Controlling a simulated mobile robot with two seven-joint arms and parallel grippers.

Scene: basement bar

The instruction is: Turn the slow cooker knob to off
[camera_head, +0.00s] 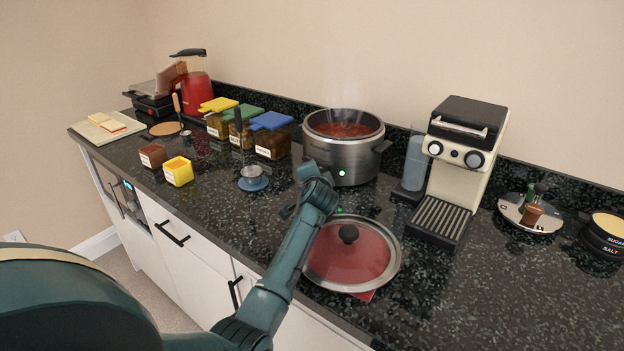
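The slow cooker (362,158) is a round silver pot on the dark counter. It is uncovered, with red food inside and steam rising. A green light (342,173) glows low on its front. I cannot make out its knob; my arm's end covers part of the cooker's lower front left. My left gripper (308,186) is at that lower front, close to the cooker. I cannot tell whether it touches it, or whether its fingers are open or shut. My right gripper is not in view.
A glass lid (338,268) with a black knob lies in front of the cooker. A coffee machine (462,165) stands to the right. Lidded jars (272,140) and a spoon rest (253,183) are to the left. Bare counter (450,300) lies at the front right.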

